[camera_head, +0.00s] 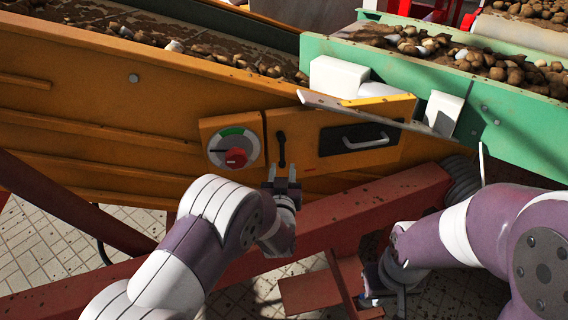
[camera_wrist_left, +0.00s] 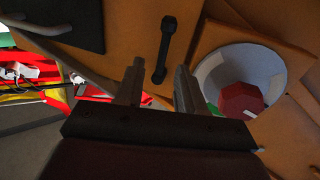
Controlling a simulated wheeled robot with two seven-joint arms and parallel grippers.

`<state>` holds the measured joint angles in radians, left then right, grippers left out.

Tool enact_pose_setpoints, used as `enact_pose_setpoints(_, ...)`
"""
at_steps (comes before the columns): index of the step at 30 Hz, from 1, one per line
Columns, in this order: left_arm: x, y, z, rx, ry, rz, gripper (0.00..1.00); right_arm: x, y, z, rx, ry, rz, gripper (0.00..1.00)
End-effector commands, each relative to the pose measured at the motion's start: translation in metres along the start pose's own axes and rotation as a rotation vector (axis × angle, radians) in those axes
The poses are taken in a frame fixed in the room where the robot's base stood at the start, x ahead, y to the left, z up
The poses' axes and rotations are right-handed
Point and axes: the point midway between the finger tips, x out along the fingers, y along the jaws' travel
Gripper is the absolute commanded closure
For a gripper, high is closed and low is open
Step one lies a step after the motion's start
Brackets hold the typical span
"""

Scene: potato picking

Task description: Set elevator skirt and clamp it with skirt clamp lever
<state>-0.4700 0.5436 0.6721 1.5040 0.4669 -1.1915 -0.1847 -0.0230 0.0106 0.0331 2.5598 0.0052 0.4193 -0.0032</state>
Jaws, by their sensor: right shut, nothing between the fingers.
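The black clamp lever (camera_head: 281,148) stands upright on the orange conveyor's side, right of the red dial. It also shows in the left wrist view (camera_wrist_left: 165,50), beyond and between the fingertips. My left gripper (camera_head: 284,172) is open and empty just below the lever, apart from it; it also shows in the left wrist view (camera_wrist_left: 160,78).
A red dial (camera_head: 236,157) sits left of the lever, a dark panel with a handle (camera_head: 366,137) right of it. The green conveyor (camera_head: 510,120) carries potatoes at the upper right. A red beam (camera_head: 330,222) runs below, behind my arms.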

Motion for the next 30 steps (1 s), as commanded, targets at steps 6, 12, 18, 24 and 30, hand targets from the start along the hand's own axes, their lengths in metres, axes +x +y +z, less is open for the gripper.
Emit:
enact_pose_setpoints(6, 0.048, -0.001, 0.002, 0.001, 0.001, -0.001, 0.62, 0.011, 0.0, 0.002, 0.0, -0.001, 0.0, 1.0)
enact_pose_setpoints(12, 0.064, -0.001, 0.001, 0.001, -0.002, 0.001, 0.62, 0.013, 0.0, 0.002, 0.0, -0.001, 0.0, 1.0)
enact_pose_setpoints(18, 0.065, -0.001, 0.0, 0.001, -0.002, 0.001, 0.62, 0.013, 0.0, 0.002, 0.0, -0.001, 0.0, 1.0)
enact_pose_setpoints(24, 0.065, 0.0, 0.0, 0.001, -0.002, 0.001, 1.0, 0.013, 0.0, 0.002, 0.0, -0.001, 0.0, 1.0)
enact_pose_setpoints(30, 0.065, 0.0, 0.001, -0.003, -0.001, 0.001, 1.0, 0.014, 0.0, 0.002, 0.0, -0.001, 0.0, 1.0)
